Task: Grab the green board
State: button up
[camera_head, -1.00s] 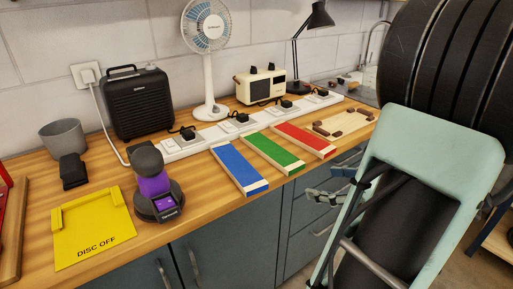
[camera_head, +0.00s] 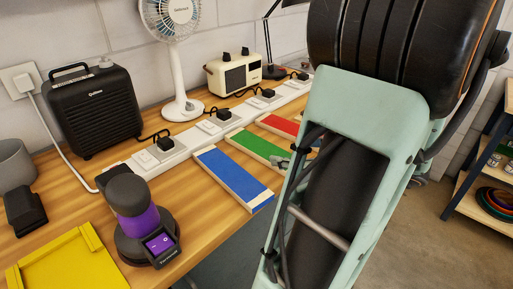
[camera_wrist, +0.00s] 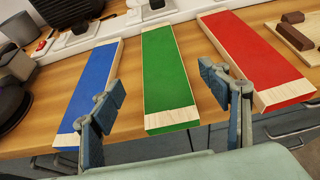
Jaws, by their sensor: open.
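The green board (camera_wrist: 165,72) is a flat wooden-edged board with a green top and a bare wood end. It lies on the bench between the blue board (camera_wrist: 95,78) and the red board (camera_wrist: 250,55). In the head view the green board (camera_head: 256,146) is partly hidden behind my arm. My gripper (camera_wrist: 172,97) is open in the wrist view, with one finger over the blue board's right side and the other near the red board's left edge. The green board's near end shows between the fingers. I cannot tell the gap in height. Nothing is held.
A white power strip (camera_head: 206,131) with plugs runs behind the boards. A purple and black device (camera_head: 143,222) and a yellow tray (camera_head: 68,268) stand to the left. A fan (camera_head: 177,60), a radio (camera_head: 233,73) and a black heater (camera_head: 92,108) stand at the back.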

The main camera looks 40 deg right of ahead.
aim_at(262, 147)
jog(key=b+x, duration=0.1)
jog(key=x, duration=0.8)
jog(key=shift+b, duration=0.3)
jog(key=shift+c, duration=0.6)
jog(key=c, duration=1.2)
jog(key=shift+c, duration=0.5)
jog(key=shift+d+r, duration=0.1)
